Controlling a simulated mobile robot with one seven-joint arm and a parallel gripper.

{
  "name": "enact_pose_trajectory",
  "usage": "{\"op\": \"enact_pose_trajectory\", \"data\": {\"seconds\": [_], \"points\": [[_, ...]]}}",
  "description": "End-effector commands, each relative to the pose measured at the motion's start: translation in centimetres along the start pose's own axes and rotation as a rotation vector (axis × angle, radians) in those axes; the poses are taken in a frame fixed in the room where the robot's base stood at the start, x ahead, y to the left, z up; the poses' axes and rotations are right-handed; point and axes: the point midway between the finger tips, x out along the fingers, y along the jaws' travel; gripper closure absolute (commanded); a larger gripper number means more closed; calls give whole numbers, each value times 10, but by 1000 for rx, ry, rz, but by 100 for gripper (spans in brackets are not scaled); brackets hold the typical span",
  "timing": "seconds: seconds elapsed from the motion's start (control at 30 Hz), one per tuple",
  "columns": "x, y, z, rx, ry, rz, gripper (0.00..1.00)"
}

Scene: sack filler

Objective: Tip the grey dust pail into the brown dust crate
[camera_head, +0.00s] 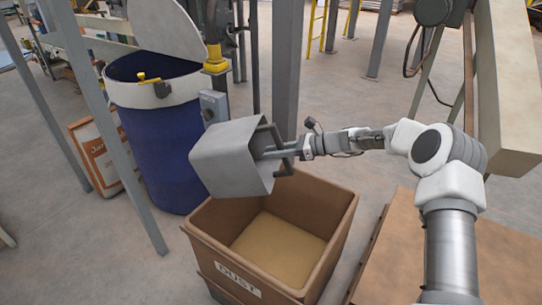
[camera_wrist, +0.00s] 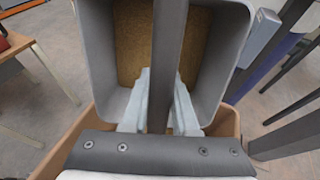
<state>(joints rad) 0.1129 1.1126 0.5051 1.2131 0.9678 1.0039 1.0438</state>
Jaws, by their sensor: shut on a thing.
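The grey dust pail (camera_head: 226,160) is held in the air above the back left rim of the brown dust crate (camera_head: 334,235). The pail lies tilted on its side, its open mouth toward my gripper (camera_head: 284,153). My gripper is shut on the pail's dark handle bar. In the wrist view the fingers (camera_wrist: 162,105) sit on both sides of the bar, across the mouth of the pail (camera_wrist: 95,50). A brown grainy layer (camera_wrist: 130,38) shows deep inside the pail. The crate is open, labelled DUST, with a tan layer on its floor.
A blue drum (camera_head: 160,140) with a pale rim stands left of the pail, near a grey post (camera_head: 286,65). A brown flat surface (camera_head: 405,240) lies right of the crate. A bag with orange print (camera_head: 95,155) stands far left. Grey legs cross the left side.

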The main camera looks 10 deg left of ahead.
Motion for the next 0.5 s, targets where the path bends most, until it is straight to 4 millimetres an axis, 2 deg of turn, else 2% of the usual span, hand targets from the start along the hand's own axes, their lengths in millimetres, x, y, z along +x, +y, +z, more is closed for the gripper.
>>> {"op": "enact_pose_trajectory", "data": {"seconds": [0.2,0.5], "points": [[-3,0,-13,1,-81,0,100],[-23,0,-23,3,-313,-1,100]]}}
